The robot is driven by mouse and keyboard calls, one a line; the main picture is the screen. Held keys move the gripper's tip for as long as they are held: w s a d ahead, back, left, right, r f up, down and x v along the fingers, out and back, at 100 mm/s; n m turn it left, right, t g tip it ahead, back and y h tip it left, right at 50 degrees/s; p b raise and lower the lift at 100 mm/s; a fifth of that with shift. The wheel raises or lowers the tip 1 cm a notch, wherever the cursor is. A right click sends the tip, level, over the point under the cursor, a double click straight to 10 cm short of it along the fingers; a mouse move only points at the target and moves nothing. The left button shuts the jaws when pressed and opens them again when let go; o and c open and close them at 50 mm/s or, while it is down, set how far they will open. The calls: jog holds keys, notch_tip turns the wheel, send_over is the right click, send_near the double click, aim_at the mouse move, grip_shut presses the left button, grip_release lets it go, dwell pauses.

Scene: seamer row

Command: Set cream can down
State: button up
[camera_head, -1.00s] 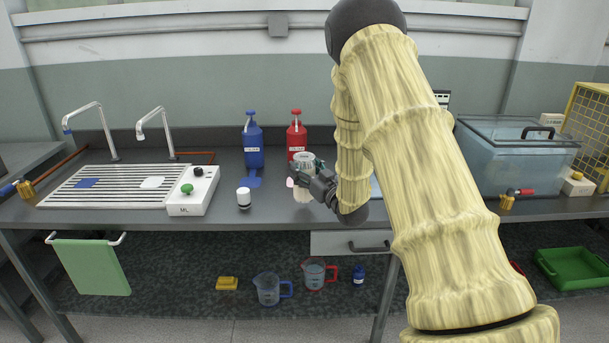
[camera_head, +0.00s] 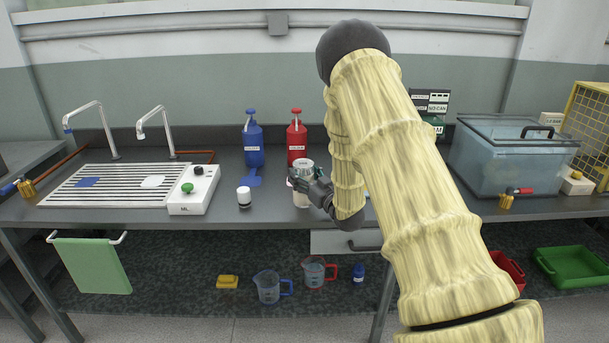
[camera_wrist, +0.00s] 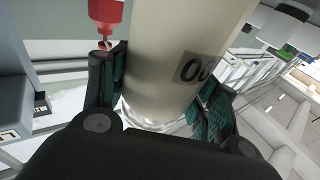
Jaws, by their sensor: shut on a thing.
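The cream can (camera_head: 301,198) is upright in my gripper (camera_head: 308,186), in front of the red bottle on the counter. In the wrist view the cream can (camera_wrist: 185,60) has a pale body with a dark printed label and a shiny metal rim at one end. The two dark, green-padded fingers (camera_wrist: 160,100) are shut on its sides. The can's lower end is close to the counter top; I cannot tell whether it touches.
A blue bottle (camera_head: 253,145) and a red bottle (camera_head: 296,142) stand behind the can. A clear lidded tank (camera_head: 510,160) stands at the right. Counter between jar and can is clear.

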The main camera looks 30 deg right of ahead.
jog(key=o, duration=1.3)
jog(key=shift+o, duration=0.2)
jog(key=shift+s, duration=0.1)
jog(key=s, duration=0.4)
jog(key=s+f+b, duration=0.1)
jog(key=s, duration=0.6)
jog(key=shift+s+d+f, duration=0.25)
jog(key=shift+s+f, duration=0.1)
